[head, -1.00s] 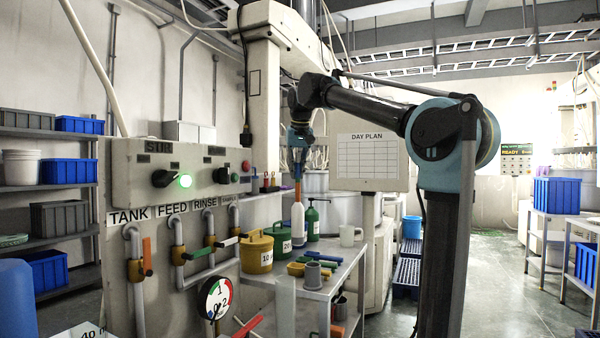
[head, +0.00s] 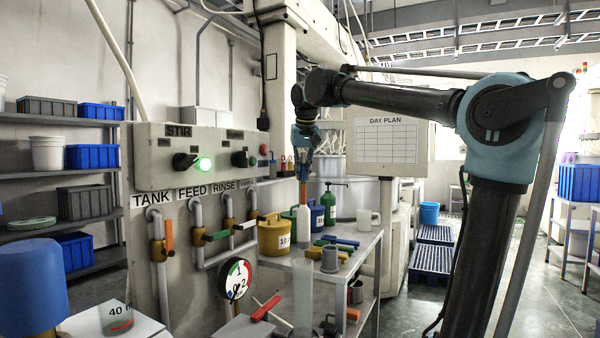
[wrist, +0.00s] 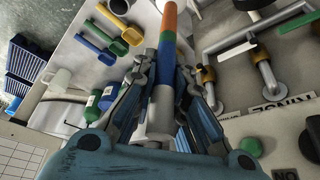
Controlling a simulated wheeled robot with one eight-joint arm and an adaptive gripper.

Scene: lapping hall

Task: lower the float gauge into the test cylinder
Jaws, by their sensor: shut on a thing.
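My gripper (head: 304,143) is shut on the upper stem of the float gauge and holds it upright in the air. The float gauge (head: 303,222) shows an orange stem part and a wider white body with a grey lower end. A tall clear cylinder (head: 303,298), apparently the test cylinder, shows below the gauge in the head view. The gauge's lower end appears above its rim; depth between them is unclear.
Behind is a table (head: 358,262) with a yellow can (head: 273,236), a green bottle (head: 328,206), a grey cup (head: 330,259) and coloured scoops. A pipe panel (head: 150,225) with valves and a dial (head: 235,279) stands left. A blue-capped container (head: 32,290) is nearest.

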